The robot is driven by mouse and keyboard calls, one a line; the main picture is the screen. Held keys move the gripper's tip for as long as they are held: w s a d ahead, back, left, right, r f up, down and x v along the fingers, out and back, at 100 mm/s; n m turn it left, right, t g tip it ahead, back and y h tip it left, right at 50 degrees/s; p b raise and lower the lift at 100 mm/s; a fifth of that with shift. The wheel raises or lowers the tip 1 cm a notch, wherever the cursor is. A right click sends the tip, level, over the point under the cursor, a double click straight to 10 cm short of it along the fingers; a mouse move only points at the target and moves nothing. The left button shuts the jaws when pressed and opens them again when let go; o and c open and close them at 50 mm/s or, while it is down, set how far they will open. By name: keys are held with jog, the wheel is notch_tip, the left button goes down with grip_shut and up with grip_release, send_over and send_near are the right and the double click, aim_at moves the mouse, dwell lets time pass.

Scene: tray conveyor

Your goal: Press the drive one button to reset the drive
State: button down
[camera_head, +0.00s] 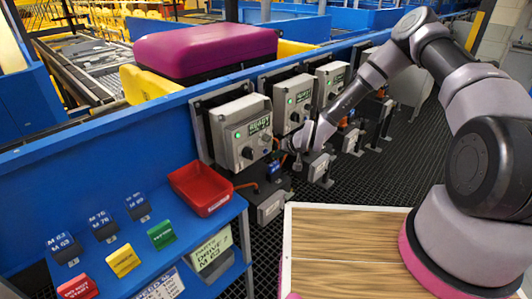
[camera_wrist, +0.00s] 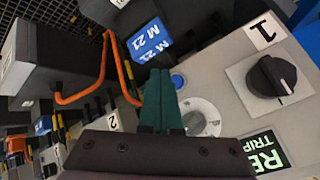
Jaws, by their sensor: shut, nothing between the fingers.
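The grey drive box marked 1 (camera_wrist: 222,78) fills the right of the wrist view. It has a black rotary knob (camera_wrist: 272,77), a pale round dial (camera_wrist: 200,117), a lit green display (camera_wrist: 268,150) and a small blue button (camera_wrist: 178,80). My gripper (camera_wrist: 159,72) has its green fingers shut together and empty, their tips just left of the blue button. I cannot tell whether they touch it. In the head view, my gripper is at the right edge of the nearest drive box (camera_head: 236,148), and the blue button cannot be made out there.
More drive boxes (camera_head: 293,104) (camera_head: 330,83) line the blue rail to the right. A blue M 21 tag (camera_wrist: 148,40) and orange cables (camera_wrist: 103,65) lie near my fingers. A red bin (camera_head: 200,187) and tags sit on the blue shelf. A purple case (camera_head: 203,50) rests behind.

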jog(key=s+d, duration=0.2)
jog(key=shift+s+d, duration=0.1)
jog(key=shift+d, duration=0.3)
dwell(0.4)
jog(key=d+r+h, duration=0.1)
jog(key=d+r, duration=0.5)
jog(key=r, duration=0.5)
jog(key=s+d+r+h, duration=0.15)
jog(key=d+r, duration=0.35)
jog(key=r, duration=0.6)
jog(key=d+r+h, duration=0.2)
jog(key=d+r, duration=0.4)
jog(key=r, duration=0.4)
jog(key=s+d+r+m, duration=0.2)
jog(key=s+d+r, duration=0.1)
jog(key=s+r, duration=0.3)
jog(key=s+d+r+m, duration=0.1)
jog(key=s+d+r, duration=0.2)
jog(key=s+r, duration=0.35)
jog(key=s+d+r+m, duration=0.2)
jog(key=s+r, duration=0.5)
jog(key=s, duration=0.5)
jog(key=shift+d+r+m+t, duration=0.15)
jog(key=shift+r+m+t, duration=0.25)
jog(key=shift+m, duration=0.1)
jog(key=shift+w, duration=0.1)
